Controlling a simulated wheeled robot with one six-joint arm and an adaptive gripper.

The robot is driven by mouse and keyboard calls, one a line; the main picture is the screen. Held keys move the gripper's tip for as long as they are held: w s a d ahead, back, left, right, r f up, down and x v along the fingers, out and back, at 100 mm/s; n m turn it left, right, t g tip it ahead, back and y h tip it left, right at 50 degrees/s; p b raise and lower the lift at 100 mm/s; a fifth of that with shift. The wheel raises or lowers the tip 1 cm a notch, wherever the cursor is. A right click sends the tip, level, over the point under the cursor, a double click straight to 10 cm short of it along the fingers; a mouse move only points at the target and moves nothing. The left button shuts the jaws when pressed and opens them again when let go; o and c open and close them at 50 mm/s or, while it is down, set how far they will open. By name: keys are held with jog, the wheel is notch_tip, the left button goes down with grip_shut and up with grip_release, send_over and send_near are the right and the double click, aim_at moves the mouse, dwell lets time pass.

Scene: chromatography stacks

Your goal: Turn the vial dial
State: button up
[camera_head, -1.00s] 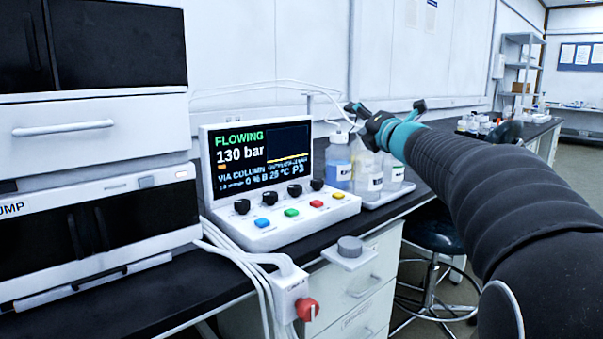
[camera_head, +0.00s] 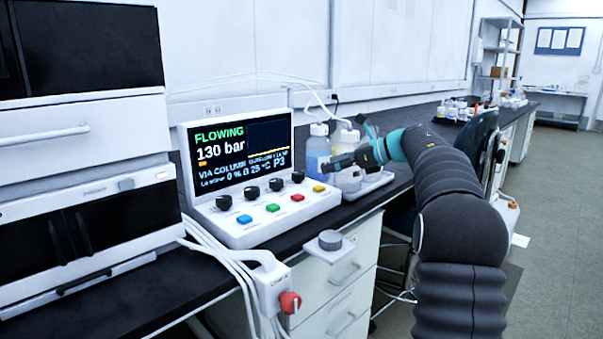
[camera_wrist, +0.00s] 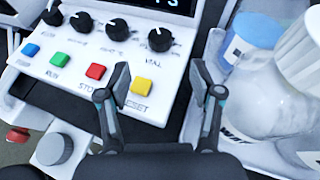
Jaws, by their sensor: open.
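The vial dial (camera_wrist: 160,40) is a black knob with a white pointer mark, labelled VIAL in the wrist view. It is the rightmost of the row of black knobs on the white control panel (camera_wrist: 90,35). In the head view the vial dial (camera_head: 298,177) sits below the screen's right end. My gripper (camera_wrist: 158,70) is open and empty, its two fingers spread apart. In the wrist view the dial lies beyond the gap between the fingertips, with nothing touching it. In the head view my gripper (camera_head: 341,143) is to the right of the panel, in front of the bottles.
The yellow RESET button (camera_wrist: 143,86) shows between the fingers, below the dial. Red, green and blue buttons lie left. Bottles (camera_head: 318,150) on a tray (camera_head: 372,186) stand close right of the panel. A grey round knob (camera_head: 330,238) juts from the bench front.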

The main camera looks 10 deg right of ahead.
aim_at(299, 173)
jog(key=x, duration=1)
jog(key=shift+c, duration=0.2)
jog(key=c, duration=1.1)
